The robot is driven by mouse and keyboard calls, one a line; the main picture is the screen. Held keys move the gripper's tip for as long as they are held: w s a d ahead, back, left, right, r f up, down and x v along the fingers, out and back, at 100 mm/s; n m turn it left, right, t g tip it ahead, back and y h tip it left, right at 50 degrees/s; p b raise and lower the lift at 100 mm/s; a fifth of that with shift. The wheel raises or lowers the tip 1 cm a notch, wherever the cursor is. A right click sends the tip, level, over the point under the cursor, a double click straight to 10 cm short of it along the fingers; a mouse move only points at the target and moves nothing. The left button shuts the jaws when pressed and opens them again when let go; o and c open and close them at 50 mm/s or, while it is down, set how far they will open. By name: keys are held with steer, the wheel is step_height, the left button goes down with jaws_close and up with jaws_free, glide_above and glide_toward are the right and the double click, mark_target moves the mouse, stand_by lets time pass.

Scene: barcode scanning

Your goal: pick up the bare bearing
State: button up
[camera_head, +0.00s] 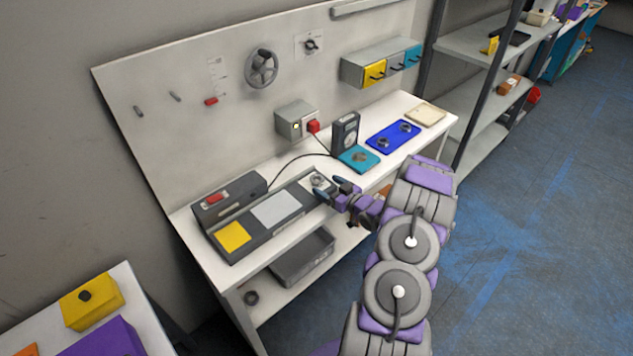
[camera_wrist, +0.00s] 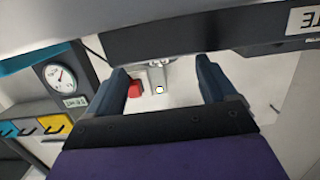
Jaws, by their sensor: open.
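A ring-shaped metal bearing (camera_head: 318,181) sits at the right end of the long grey station (camera_head: 274,211) on the white bench. Other ring-shaped parts lie on the teal mat (camera_head: 371,163) and the blue mat (camera_head: 394,139). I cannot tell for sure which is the bare one. My gripper (camera_head: 330,188) is just right of the bearing on the station, its fingers apart. In the wrist view my gripper (camera_wrist: 164,86) shows two spread dark fingers with nothing between them. No bearing is clearly visible there, and contact cannot be told.
A dark gauge box (camera_head: 345,132) stands behind the teal mat. A cream tray (camera_head: 425,115) lies at the bench's right end. A grey bin (camera_head: 302,258) is on the lower shelf. Floor to the right is clear.

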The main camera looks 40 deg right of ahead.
mark_target(322, 182)
steer(key=w, duration=0.2)
steer(key=shift+w+d+f, duration=0.25)
steer(key=shift+w+f, duration=0.05)
steer(key=shift+f, duration=0.05)
steer(key=shift+w+a, duration=0.25)
steer(key=shift+w, duration=0.2)
steer(key=shift+w+a, duration=0.15)
steer(key=shift+a, duration=0.15)
steer(key=shift+a+r, duration=0.1)
steer(key=shift+c, duration=1.1)
steer(key=shift+d, duration=0.35)
steer(key=c, duration=1.1)
